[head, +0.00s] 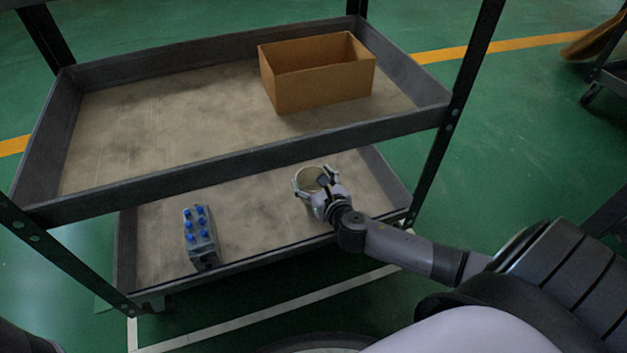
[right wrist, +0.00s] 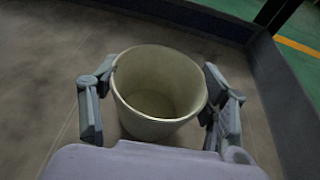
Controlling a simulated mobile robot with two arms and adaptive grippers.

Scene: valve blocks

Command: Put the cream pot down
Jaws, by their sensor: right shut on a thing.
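The cream pot (head: 309,178) is at the lower shelf (head: 265,205) of the cart, towards its right part. My right gripper (head: 316,178) is shut around the pot, with a finger on each side. In the right wrist view the pot (right wrist: 158,92) is upright and empty, and the fingers of my right gripper (right wrist: 158,105) flank it. Whether its base touches the shelf is hard to tell. My left gripper does not show.
A grey valve block (head: 201,238) with several blue knobs stands on the lower shelf, left of the pot. An open cardboard box (head: 325,88) stands on the upper shelf (head: 160,120). The upper shelf's front rim overhangs close to my right gripper. Bare shelf lies between block and pot.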

